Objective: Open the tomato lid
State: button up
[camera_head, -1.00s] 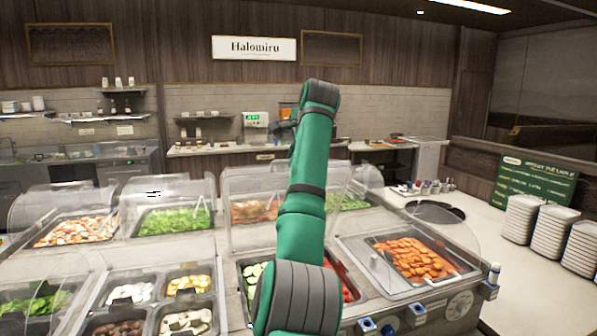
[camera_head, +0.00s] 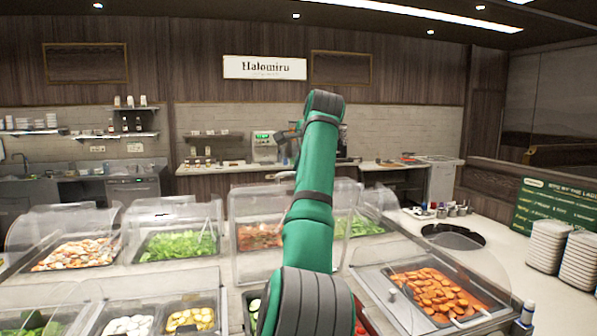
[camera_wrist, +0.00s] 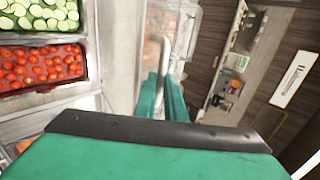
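In the wrist view a pale bar handle (camera_wrist: 165,52) on clear plastic is at my fingertips. My gripper (camera_wrist: 162,82) has its two green fingers slightly apart around the handle's lower end; whether they grip it is unclear.
Clear-lidded bins of greens (camera_head: 180,243) and pale mixed food (camera_head: 75,254) stand left of my arm. A tray of orange slices (camera_head: 437,292) is at the right.

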jog(key=shift+o, duration=0.8)
jog(key=shift+s+r, duration=0.1)
jog(key=shift+s+r, duration=0.1)
jog(key=v, duration=1)
jog(key=shift+s, duration=0.2)
jog(key=shift+d+r, duration=0.1)
jog(key=shift+d, duration=0.1)
